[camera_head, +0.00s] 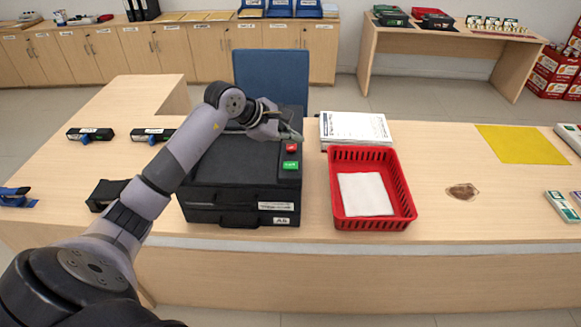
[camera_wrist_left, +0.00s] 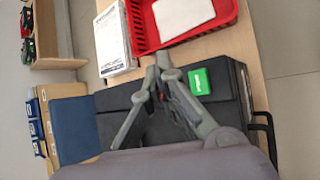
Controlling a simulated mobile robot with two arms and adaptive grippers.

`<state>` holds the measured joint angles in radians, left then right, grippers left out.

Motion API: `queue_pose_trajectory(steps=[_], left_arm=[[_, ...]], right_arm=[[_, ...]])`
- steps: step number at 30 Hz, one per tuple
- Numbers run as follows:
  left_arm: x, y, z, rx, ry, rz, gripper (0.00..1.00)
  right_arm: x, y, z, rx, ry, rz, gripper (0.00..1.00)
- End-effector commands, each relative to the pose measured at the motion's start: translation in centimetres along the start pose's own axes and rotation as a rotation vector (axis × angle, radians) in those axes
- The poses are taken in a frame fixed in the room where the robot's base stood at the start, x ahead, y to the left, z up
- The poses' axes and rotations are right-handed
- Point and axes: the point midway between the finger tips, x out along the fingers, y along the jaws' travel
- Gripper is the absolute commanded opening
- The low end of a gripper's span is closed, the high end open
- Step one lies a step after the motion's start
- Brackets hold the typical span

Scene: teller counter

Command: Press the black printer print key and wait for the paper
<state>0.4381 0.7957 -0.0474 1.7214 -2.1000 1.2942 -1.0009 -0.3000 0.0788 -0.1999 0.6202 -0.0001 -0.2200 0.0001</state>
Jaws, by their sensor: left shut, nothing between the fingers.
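The black printer (camera_head: 225,185) stands on the teller counter, with a green key (camera_head: 291,165) and a red key (camera_head: 292,148) on its right side. The label "A5" shows low on its front. My left gripper (camera_head: 298,138) is shut and empty above the printer's far right part, close to the red key. In the left wrist view the closed fingers (camera_wrist_left: 162,68) cover most of the red key, while the green key (camera_wrist_left: 201,81) is clear beside them. I cannot tell whether the fingertips touch anything. My right gripper is not in view.
A red basket (camera_head: 408,207) with white paper (camera_head: 365,194) stands right of the printer. A stack of printed sheets (camera_head: 355,127) lies behind it. A blue chair (camera_head: 272,78) is behind the counter. A yellow sheet (camera_head: 522,144) lies farther right. Small black devices (camera_head: 90,134) stand at left.

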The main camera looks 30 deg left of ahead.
Motion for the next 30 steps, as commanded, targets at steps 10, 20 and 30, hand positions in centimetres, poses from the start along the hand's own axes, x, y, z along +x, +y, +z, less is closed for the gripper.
queue_pose_trajectory(steps=[10,20,30], left_arm=[[3.8,-2.7,-2.8,0.001,0.002,0.0,0.0],[4.2,-3.0,-3.0,0.0,0.0,0.0,0.0],[4.1,-3.0,-3.0,0.0,0.0,0.0,0.0]], right_arm=[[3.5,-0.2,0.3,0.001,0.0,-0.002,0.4],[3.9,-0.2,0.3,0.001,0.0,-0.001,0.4],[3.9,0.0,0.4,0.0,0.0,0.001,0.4]])
